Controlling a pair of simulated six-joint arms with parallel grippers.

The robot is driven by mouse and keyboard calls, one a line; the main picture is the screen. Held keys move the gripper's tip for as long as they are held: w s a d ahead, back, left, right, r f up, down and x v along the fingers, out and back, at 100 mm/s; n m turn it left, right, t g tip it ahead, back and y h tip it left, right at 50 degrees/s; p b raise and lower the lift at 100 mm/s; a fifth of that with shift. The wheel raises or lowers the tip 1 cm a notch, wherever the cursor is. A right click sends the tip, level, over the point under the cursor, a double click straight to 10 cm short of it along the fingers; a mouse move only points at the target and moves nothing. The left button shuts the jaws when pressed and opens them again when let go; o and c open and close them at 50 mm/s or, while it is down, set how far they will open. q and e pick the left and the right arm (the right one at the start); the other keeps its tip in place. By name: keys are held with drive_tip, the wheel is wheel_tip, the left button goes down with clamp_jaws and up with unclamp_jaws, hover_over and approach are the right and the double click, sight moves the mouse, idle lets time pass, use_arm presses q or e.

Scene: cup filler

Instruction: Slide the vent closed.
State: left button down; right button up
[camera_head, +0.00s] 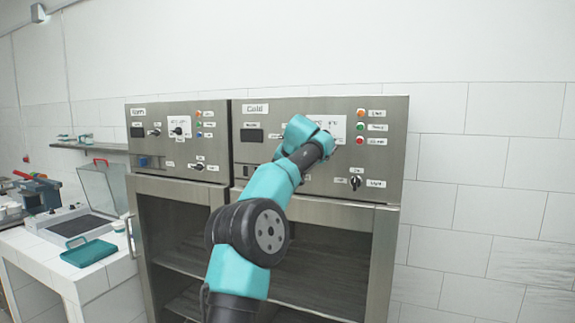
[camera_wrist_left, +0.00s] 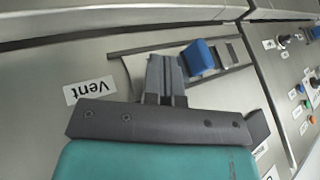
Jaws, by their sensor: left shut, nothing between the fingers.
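In the left wrist view, the vent is a slotted track (camera_wrist_left: 232,52) in the steel panel, with a blue slider tab (camera_wrist_left: 201,56) standing up from it. A "Vent" label (camera_wrist_left: 90,92) shows upside down to the left. My left gripper (camera_wrist_left: 166,62) is shut and empty. Its fingertips are at the track, just left of the blue tab, touching it or nearly so. Dark slot openings show right of the tab. In the head view my arm reaches to the right cabinet's control panel (camera_head: 246,148) and hides this vent and the gripper. My right gripper is out of view.
The left cabinet (camera_head: 151,187) has its own blue tab (camera_head: 143,161) on its panel. Knobs and coloured buttons (camera_head: 361,127) sit near my arm. A white side table (camera_head: 60,275) with a teal tray (camera_head: 88,252) stands at left.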

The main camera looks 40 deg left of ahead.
use_arm(q)
drive_tip(key=shift+s+a+f, duration=0.1)
drive_tip(key=shift+s+a, duration=0.15)
drive_tip(key=shift+a, duration=0.45)
drive_tip(key=shift+s+a+f, duration=0.1)
drive_tip(key=shift+s+a, duration=0.1)
drive_tip(key=shift+a, duration=0.45)
drive_tip(key=shift+s+a+f, duration=0.1)
drive_tip(key=shift+s+a, duration=0.15)
drive_tip(key=shift+a, duration=0.45)
drive_tip(key=a, duration=0.1)
drive_tip(key=s+a, duration=0.1)
drive_tip(key=shift+a, duration=0.4)
drive_tip(key=d+r, duration=0.8)
drive_tip(key=d, duration=0.1)
drive_tip(key=shift+s+d, duration=0.15)
drive_tip(key=shift+d, duration=0.15)
